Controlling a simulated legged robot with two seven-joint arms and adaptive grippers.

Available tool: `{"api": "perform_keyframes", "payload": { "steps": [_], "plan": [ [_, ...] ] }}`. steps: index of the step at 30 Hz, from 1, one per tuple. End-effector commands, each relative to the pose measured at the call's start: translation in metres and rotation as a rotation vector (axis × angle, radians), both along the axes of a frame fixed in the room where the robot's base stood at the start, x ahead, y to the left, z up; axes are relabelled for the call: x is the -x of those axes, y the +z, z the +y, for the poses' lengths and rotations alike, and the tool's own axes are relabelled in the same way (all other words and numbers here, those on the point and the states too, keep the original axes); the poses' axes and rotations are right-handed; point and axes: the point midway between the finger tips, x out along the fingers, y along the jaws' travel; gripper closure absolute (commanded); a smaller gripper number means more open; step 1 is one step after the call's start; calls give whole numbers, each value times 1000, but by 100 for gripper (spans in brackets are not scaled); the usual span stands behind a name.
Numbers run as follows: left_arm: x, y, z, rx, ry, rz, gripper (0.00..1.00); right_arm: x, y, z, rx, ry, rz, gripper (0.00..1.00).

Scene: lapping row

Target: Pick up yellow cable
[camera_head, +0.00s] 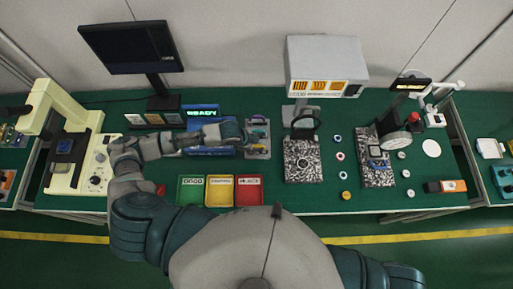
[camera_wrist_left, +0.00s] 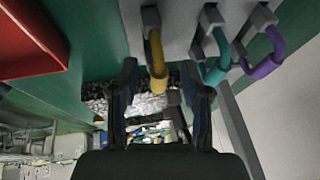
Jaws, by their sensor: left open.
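The yellow cable (camera_wrist_left: 156,62) hangs as a short loop from a grey clip on a pale panel in the left wrist view. My left gripper (camera_wrist_left: 160,78) is open, with one finger on each side of the yellow loop. I cannot tell whether either finger touches it. A teal cable (camera_wrist_left: 216,62) and a purple cable (camera_wrist_left: 263,62) hang from clips to the right. In the head view my left gripper (camera_head: 246,133) is at the cable holder (camera_head: 258,152) and hides part of it. My right gripper is not in view.
Green, yellow and red trays (camera_head: 220,192) stand at the bench's front edge. A microscope (camera_head: 62,140) is at the left, a monitor (camera_head: 130,47) behind. Speckled plates with gauges (camera_head: 303,160) stand to the right. A red bin wall (camera_wrist_left: 30,45) is close in the left wrist view.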

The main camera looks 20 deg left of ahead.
Motion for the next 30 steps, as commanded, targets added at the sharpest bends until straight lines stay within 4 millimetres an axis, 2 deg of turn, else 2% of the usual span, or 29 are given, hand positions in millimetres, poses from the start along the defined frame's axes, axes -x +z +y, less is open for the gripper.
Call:
{"api": "perform_keyframes", "payload": {
  "steps": [3, 10, 15, 16, 26, 30],
  "plan": [
    [-2, -10, -3, -1, 0, 0, 52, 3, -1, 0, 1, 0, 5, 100],
    [-2, -10, -3, 0, -1, -1, 52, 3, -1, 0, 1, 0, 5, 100],
    [-2, -10, -3, 0, 0, 0, 95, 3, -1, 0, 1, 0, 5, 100],
    [-2, -10, -3, 0, 0, 0, 100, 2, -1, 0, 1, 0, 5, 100],
    [-3, -9, -3, -1, 1, -1, 100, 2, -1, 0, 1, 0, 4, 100],
    [-3, 8, -3, 1, -1, -3, 100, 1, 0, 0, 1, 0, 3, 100]
  ]
}}
